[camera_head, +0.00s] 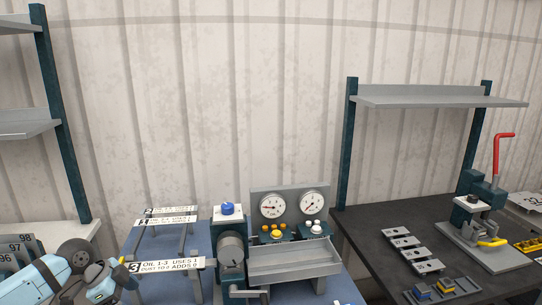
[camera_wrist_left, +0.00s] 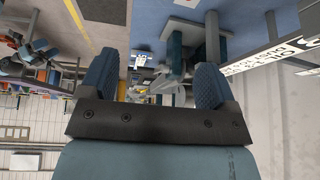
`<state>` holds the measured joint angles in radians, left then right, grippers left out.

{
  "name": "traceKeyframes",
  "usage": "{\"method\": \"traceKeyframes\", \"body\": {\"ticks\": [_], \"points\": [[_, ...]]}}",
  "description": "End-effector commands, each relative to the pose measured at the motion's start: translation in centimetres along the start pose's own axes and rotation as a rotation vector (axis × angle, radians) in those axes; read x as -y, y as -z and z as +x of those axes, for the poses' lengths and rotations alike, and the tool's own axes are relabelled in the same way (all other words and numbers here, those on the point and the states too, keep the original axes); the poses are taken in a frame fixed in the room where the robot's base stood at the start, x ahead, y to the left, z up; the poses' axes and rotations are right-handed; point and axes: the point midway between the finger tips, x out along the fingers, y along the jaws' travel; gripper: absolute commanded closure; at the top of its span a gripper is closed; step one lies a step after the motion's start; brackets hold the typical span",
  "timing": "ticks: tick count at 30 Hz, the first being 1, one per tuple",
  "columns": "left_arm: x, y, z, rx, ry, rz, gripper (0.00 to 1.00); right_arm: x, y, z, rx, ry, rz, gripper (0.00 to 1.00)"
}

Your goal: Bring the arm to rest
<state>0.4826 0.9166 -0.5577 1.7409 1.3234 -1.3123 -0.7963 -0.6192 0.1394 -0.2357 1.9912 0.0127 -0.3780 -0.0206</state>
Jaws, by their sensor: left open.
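My left arm (camera_head: 55,275) shows at the bottom left of the head view, light blue and grey, low beside the blue bench. In the left wrist view my left gripper (camera_wrist_left: 155,78) has its two dark blue ribbed fingers wide apart, with nothing between them. That view looks upside down, with the machine and benches beyond the fingers. My right gripper is in neither view.
The panel bender (camera_head: 230,245) stands on a blue bench with two gauges (camera_head: 290,205) behind it. A label marked 3 (camera_head: 165,265) is close to my left arm. A dark bench (camera_head: 350,222) at right holds a red-handled press (camera_head: 497,175) and several plates.

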Motion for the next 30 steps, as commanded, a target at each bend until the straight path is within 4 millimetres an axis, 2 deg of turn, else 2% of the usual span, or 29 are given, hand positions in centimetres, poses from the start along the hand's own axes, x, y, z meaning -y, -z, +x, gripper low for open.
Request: {"method": "traceKeyframes", "body": {"ticks": [1,5,9,12,15,19,24,27,30], "points": [[-1.2,0.3,2.3,-0.015,0.008,-0.019,0.17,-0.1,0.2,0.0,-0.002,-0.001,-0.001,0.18],[-3.8,0.8,7.4,-0.059,0.068,-0.086,0.17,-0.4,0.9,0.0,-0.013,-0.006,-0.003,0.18],[-8.3,1.5,13.3,-0.140,0.152,-0.196,0.17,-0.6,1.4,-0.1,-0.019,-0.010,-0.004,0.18],[-12.0,1.8,16.6,-0.207,0.222,-0.292,0.17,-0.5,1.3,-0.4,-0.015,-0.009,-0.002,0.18],[-15.8,1.9,18.9,-0.273,0.296,-0.394,0.17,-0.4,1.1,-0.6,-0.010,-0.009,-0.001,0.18],[-20.8,1.6,20.6,-0.351,0.396,-0.529,0.17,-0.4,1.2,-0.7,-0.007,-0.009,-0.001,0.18],[-26.5,0.5,20.8,-0.420,0.519,-0.672,0.17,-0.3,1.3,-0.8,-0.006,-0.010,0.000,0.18],[-28.7,-0.1,20.4,-0.441,0.572,-0.721,0.17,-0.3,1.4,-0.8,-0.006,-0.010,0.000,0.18],[-30.0,-0.5,20.1,-0.452,0.604,-0.746,0.17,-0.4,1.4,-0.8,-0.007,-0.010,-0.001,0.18]]}}
